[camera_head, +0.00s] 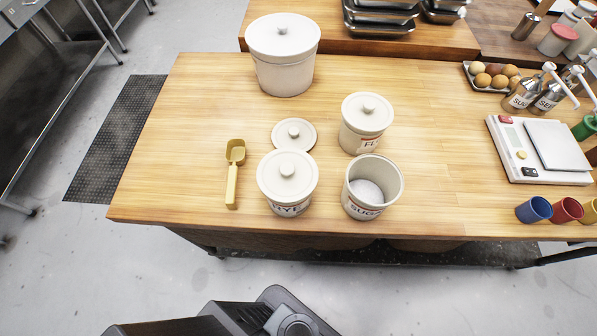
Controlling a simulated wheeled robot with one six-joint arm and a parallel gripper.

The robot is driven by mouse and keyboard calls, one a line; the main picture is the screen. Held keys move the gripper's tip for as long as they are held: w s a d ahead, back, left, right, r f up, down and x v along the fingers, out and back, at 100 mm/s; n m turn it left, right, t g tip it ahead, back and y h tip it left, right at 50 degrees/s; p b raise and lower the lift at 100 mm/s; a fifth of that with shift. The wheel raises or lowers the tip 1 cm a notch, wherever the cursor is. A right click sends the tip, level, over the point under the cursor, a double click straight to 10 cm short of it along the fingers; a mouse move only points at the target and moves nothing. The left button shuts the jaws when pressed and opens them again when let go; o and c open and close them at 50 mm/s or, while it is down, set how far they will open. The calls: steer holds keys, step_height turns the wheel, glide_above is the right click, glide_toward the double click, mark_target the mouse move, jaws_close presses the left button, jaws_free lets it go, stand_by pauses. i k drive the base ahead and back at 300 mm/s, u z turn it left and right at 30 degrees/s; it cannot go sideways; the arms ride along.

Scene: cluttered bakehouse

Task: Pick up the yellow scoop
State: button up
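The yellow scoop (232,186) lies on the left part of the wooden table (180,135). Its bowl points to the back and its handle towards the table's front edge. It is apart from the lidded canister (287,180) to its right, and nothing covers it. My gripper is not in view. Only dark parts of my own body show at the bottom, in front of the table.
A loose lid (294,134), an open sugar canister (372,187), another lidded canister (366,122) and a large lidded tub (283,55) stand right of the scoop. A scale (540,150), egg tray (491,76) and coloured cups (534,210) are further right. The table left of the scoop is clear.

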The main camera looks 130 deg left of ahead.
mark_target(235, 154)
steer(key=u, duration=2.4)
steer(key=k, duration=1.35)
steer(key=u, duration=1.5)
steer(key=i, duration=1)
steer(key=u, duration=0.05)
